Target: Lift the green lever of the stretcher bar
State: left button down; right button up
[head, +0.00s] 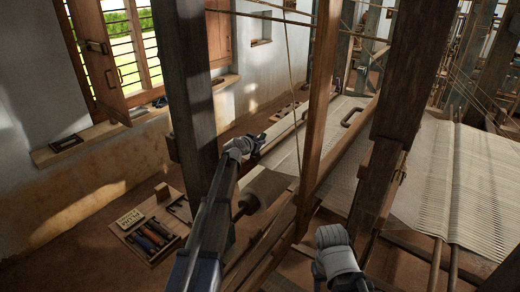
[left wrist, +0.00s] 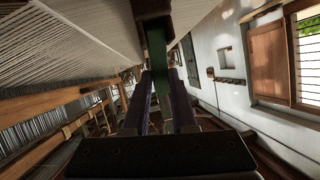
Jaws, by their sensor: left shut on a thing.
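The green lever (left wrist: 157,52) shows in the left wrist view, running down from a dark block (left wrist: 153,9) at the top. My left gripper (left wrist: 160,92) has its two dark fingers on either side of the lever, shut on it. In the head view my left gripper (head: 258,142) is at the left edge of the pale cloth, beyond a dark upright post. Only a speck of green shows there. The rest of the stretcher bar cannot be made out clearly. My right arm is low at the right of centre in the head view, but its fingers do not show.
Thick wooden posts (head: 185,75) and (head: 412,70) stand close to my arms. Pale warp and cloth (head: 460,165) stretch to the right. A cloth roll (head: 266,187) lies below my left gripper. A tool box (head: 147,251) sits on the floor at the left, by the wall.

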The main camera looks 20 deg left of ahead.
pick_arm(q)
jog(key=shift+s+a+t+b, duration=0.15)
jog(key=shift+s+t+b, duration=0.25)
jog(key=shift+t+b, duration=0.5)
pick_arm(e)
jog(key=shift+f, duration=1.35)
pick_arm(q)
jog(key=shift+r, duration=0.1)
jog(key=c, duration=0.7)
grip_release()
jog(key=p+v, duration=0.1)
jog(key=v, duration=0.6)
jog(key=shift+s+a+r+p, duration=0.15)
jog(key=shift+s+p, duration=0.2)
pick_arm(e)
jog(key=shift+r, duration=0.95)
pick_arm(q)
jog(key=shift+c, duration=0.3)
